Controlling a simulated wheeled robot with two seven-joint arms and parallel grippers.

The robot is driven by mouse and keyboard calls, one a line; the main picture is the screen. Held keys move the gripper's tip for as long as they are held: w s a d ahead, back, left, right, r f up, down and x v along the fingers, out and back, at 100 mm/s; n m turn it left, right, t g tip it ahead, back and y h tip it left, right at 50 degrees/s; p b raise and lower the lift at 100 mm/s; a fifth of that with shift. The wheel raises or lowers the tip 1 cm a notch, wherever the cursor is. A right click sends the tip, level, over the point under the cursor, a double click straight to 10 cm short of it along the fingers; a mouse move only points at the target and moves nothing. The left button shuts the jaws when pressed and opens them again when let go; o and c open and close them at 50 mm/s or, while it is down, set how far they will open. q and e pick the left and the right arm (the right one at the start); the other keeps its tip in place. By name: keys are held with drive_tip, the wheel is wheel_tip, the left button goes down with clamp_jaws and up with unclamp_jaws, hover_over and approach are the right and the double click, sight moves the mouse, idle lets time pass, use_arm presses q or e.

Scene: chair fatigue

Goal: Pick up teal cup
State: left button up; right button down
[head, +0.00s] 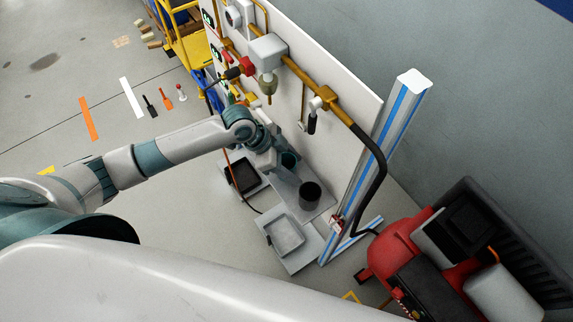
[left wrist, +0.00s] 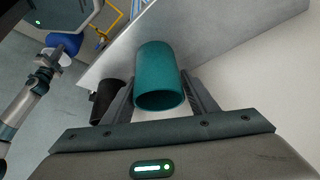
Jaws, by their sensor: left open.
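The teal cup (head: 290,158) stands on a grey shelf by the white panel, partly hidden by my left gripper (head: 279,165) in the head view. In the left wrist view the teal cup (left wrist: 158,68) appears between the two fingers of my left gripper (left wrist: 160,86), its open rim facing the camera. The fingers are apart, one on each side of the cup; I cannot tell whether either touches it.
A dark cup (head: 310,194) stands on the same shelf (head: 287,186), close to the teal one. Grey trays (head: 290,262) lie below. Pipes and valves (head: 268,50) line the white panel above. A blue-white post (head: 378,155) and red machine (head: 405,245) stand right.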

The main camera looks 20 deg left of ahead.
use_arm(q)
drive_tip(key=shift+f, duration=0.15)
idle(0.3)
drive_tip(key=c, duration=0.8)
drive_tip(key=shift+a+b, duration=0.1)
drive_tip(key=shift+b, duration=0.75)
drive_tip(key=s+a+b, duration=0.2)
drive_tip(key=a+b, duration=0.1)
drive_tip(key=a, duration=0.5)
drive_tip(key=s+a+b, duration=0.3)
drive_tip(key=a+b, duration=0.1)
drive_tip(key=a, duration=0.4)
drive_tip(key=shift+s+a+r, duration=0.35)
drive_tip(key=shift+a, duration=0.05)
